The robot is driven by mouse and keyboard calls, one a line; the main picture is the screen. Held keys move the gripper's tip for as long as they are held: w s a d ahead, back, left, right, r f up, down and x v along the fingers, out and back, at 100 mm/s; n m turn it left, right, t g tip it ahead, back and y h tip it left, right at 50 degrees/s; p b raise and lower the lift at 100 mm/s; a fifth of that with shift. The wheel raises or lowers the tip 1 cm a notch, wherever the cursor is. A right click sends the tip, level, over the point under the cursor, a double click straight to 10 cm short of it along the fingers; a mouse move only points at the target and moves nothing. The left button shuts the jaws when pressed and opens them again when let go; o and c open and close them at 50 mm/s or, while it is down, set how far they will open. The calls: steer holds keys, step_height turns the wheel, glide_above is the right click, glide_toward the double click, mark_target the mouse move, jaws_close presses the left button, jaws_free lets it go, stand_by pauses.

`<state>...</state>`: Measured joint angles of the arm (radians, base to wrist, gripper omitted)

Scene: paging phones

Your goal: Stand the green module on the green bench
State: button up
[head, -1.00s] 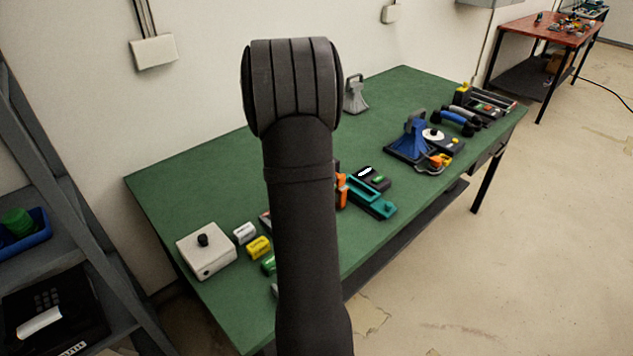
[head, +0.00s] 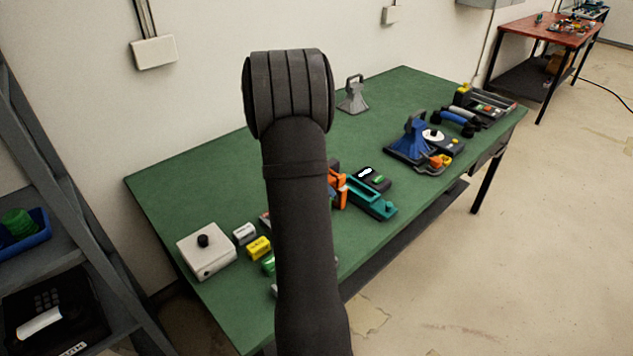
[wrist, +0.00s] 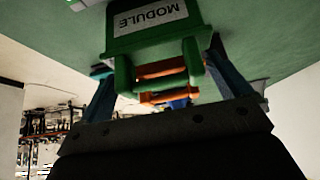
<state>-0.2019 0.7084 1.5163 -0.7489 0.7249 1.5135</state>
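The green module (wrist: 125,42) fills the top middle of the wrist view, with a white label reading MODULE upside down in that picture and a green handle loop at its near end. My gripper (wrist: 160,65) has one finger on each side of the module and looks shut on it. The handle points back toward my palm. Whether the module's far end touches the bench is cut off at the picture's top. The green bench (head: 215,175) runs across the head view; its surface also shows in the wrist view (wrist: 255,28). In the head view my arm hides gripper and module.
On the bench are a white box with a black knob (head: 205,250), small white and yellow (head: 258,248) blocks, a teal holder (head: 372,200), a blue stand (head: 408,145) and a grey handled weight (head: 353,95). The bench's back middle is clear. A red bench (head: 550,30) stands farther off.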

steer(key=shift+r, duration=0.1)
steer(key=shift+r, duration=0.2)
steer(key=v, duration=1.1)
steer(key=shift+s+a+r, duration=0.2)
steer(key=shift+r, duration=0.05)
steer(key=x, duration=1.2)
steer(key=shift+w+r, duration=0.1)
steer(key=shift+r, duration=1.75)
